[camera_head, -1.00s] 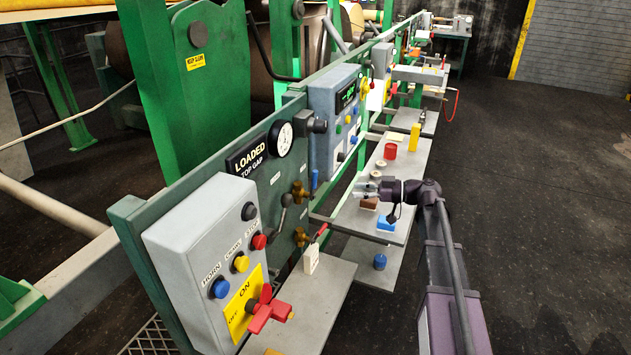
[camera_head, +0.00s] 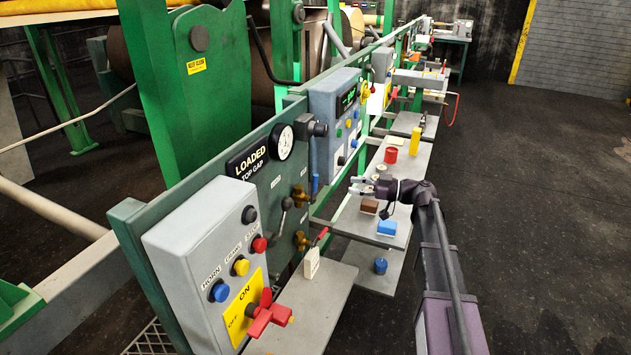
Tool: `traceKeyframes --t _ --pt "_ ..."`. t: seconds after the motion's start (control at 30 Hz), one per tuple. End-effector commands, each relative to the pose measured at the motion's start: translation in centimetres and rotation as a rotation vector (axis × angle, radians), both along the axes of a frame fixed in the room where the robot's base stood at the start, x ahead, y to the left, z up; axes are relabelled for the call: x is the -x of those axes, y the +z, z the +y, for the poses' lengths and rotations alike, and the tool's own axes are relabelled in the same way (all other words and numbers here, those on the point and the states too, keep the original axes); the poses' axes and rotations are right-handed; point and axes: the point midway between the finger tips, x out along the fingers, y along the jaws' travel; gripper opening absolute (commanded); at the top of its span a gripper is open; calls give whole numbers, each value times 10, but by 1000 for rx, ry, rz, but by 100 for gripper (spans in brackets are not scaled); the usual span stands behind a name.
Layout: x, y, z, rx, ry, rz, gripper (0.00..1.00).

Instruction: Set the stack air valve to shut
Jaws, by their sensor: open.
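Two brass valves are mounted on the green panel: an upper one (camera_head: 299,195) and a lower one (camera_head: 302,241). I cannot read a label marking either as the stack air valve, nor tell their settings. A grey lever with a dark knob (camera_head: 286,204) is beside them. My gripper (camera_head: 356,185) is open and empty, to the right of the brass valves and apart from them, above the grey shelf. Its fingers point left toward the panel.
A grey box (camera_head: 190,250) with buttons and a red ON/OFF handle (camera_head: 266,314) stands nearest. A white tag (camera_head: 311,263) is by the near shelf (camera_head: 325,300). A brown block (camera_head: 369,206), a blue block (camera_head: 387,227) and a red cup (camera_head: 390,155) sit on the farther shelf (camera_head: 405,180). The floor at right is clear.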

Motion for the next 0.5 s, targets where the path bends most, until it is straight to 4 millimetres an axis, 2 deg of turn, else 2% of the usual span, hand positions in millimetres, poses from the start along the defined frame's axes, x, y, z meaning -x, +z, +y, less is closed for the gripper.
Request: traceKeyframes --t 0.5 --pt "-11 0 74 0 2 0 58"
